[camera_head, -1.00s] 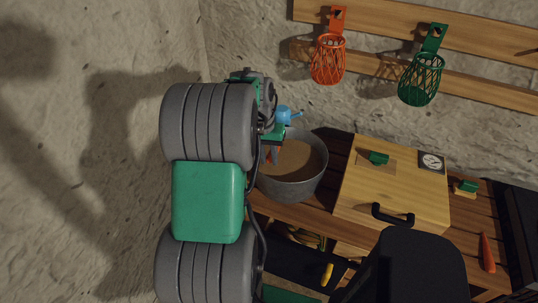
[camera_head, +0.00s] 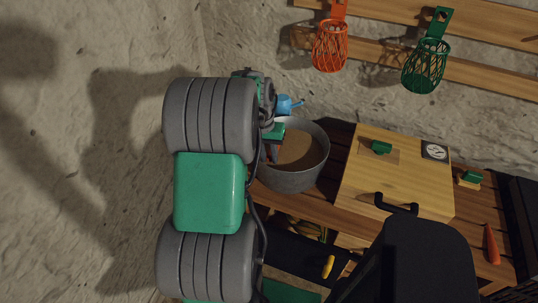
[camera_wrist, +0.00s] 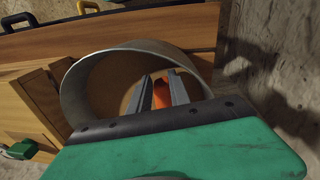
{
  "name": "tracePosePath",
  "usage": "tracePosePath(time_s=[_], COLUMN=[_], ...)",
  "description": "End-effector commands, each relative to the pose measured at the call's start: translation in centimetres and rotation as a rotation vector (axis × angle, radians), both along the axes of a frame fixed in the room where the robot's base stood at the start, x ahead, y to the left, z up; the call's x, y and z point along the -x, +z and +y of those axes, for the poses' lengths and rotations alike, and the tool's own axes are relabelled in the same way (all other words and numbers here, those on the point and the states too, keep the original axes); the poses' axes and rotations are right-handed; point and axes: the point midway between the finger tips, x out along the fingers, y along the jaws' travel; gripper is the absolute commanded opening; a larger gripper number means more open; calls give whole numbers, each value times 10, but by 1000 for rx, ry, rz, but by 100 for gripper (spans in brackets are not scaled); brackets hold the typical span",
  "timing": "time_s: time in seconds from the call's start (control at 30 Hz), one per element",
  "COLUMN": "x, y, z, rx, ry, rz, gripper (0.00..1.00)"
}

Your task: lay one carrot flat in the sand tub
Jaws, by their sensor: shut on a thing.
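The grey sand tub (camera_head: 292,182) stands on the wooden bench left of the wooden box, with brown sand inside. My gripper (camera_head: 273,150) is over the left part of the tub, largely hidden by my arm in the head view. In the wrist view, my gripper (camera_wrist: 161,90) has its two grey fingers on either side of an orange carrot (camera_wrist: 161,94) and is shut on it. The tub's rim (camera_wrist: 140,44) surrounds them in that view. The carrot's lower end and any contact with the sand cannot be made out. Another carrot (camera_head: 492,243) lies at the bench's right end.
A wooden box (camera_head: 375,178) with a black handle (camera_head: 396,205) stands right of the tub. A blue watering can (camera_head: 286,104) is behind the tub. Orange (camera_head: 329,50) and green (camera_head: 426,70) baskets hang on the wall. Green items lie on the box and bench.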

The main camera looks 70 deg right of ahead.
Motion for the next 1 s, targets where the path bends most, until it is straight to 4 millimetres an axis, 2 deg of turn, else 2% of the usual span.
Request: tracePosePath(time_s=[0.5,0.53,0.8,1.0], x=[0,0,-1,-2], y=[-9,-8,-9,-10], z=[0,0,1,2], rx=[0,0,-2,-4], ry=[0,0,2,7], rz=[0,0,0,-1], gripper=[1,26,48,49])
